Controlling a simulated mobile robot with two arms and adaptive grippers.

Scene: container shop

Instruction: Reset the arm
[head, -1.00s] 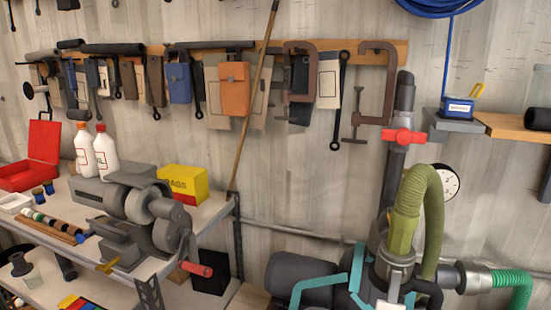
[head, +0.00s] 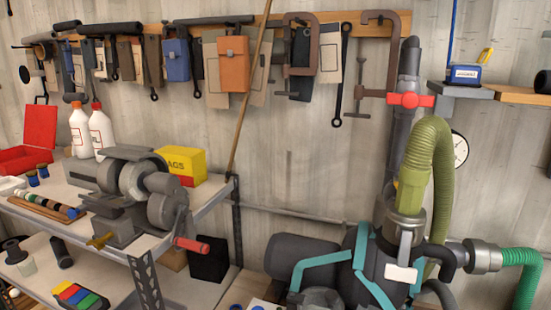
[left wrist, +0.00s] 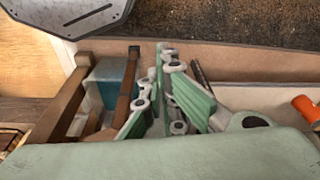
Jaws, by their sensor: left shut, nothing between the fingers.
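My left gripper (left wrist: 162,58) shows in the left wrist view, with pale green, grey-jointed fingers. The fingers are closed together with nothing between them. A wide pale green part of my own gripper fills the bottom of that view. Behind the fingers are a blue-teal block (left wrist: 108,84) and brown wooden bars (left wrist: 124,90); whether the fingers touch them I cannot tell. Neither arm shows in the head view. My right gripper is in no view.
The head view shows a shelf with a grey grinder (head: 130,185), white bottles (head: 101,130) and a yellow box (head: 180,165). Tools and an orange pouch (head: 233,65) hang on the wall. A machine with a green hose (head: 425,165) stands right. An orange cylinder (left wrist: 306,108) lies right in the wrist view.

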